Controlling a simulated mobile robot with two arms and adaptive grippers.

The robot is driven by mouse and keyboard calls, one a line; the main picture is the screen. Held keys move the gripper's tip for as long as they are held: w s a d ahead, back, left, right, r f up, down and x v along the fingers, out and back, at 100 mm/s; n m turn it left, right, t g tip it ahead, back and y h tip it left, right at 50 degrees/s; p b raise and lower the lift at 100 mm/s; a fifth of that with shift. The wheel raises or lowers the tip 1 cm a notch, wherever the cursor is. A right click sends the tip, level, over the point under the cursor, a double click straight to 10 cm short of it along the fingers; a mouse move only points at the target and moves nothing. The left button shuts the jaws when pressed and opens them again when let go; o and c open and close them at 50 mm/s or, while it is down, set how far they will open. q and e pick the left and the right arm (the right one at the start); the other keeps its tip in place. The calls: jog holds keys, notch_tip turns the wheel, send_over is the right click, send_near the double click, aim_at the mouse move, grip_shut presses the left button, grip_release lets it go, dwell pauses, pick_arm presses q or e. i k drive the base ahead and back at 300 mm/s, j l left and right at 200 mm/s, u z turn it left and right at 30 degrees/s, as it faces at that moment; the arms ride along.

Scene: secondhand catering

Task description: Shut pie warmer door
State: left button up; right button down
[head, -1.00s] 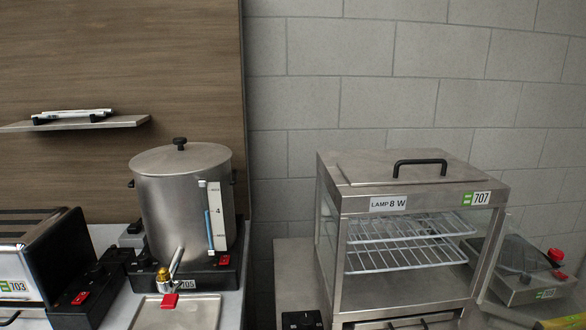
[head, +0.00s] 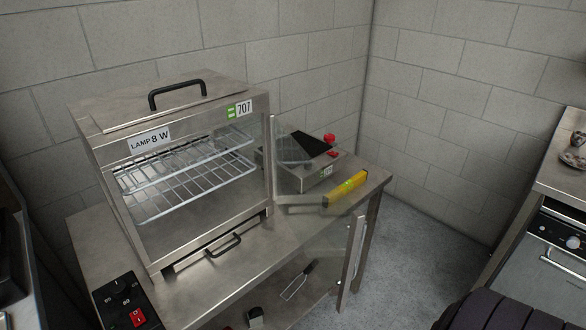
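The pie warmer (head: 185,245) is a steel cabinet with glass sides, two wire racks and a black handle on its lid, at the left of the head view. Its front opening is uncovered and the racks show. The pie warmer door (head: 355,262) appears swung wide open to the right, with its see-through pane in front of the bench. A light steel upright at its outer edge stands near the bench's right front corner. Neither of my grippers is in view.
The steel bench (head: 205,300) carries a scale-like device (head: 318,178) with a red knob and a yellow spirit level (head: 346,188) right of the warmer. A black control box (head: 128,300) is at front left. A whisk-like utensil (head: 298,282) lies on the lower shelf. Open floor (head: 410,255) lies right of the bench.

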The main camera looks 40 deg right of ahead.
aim_at(358, 226)
jog(key=i+l+u, duration=0.15)
jog(key=l, duration=1.85)
jog(key=k, duration=0.1)
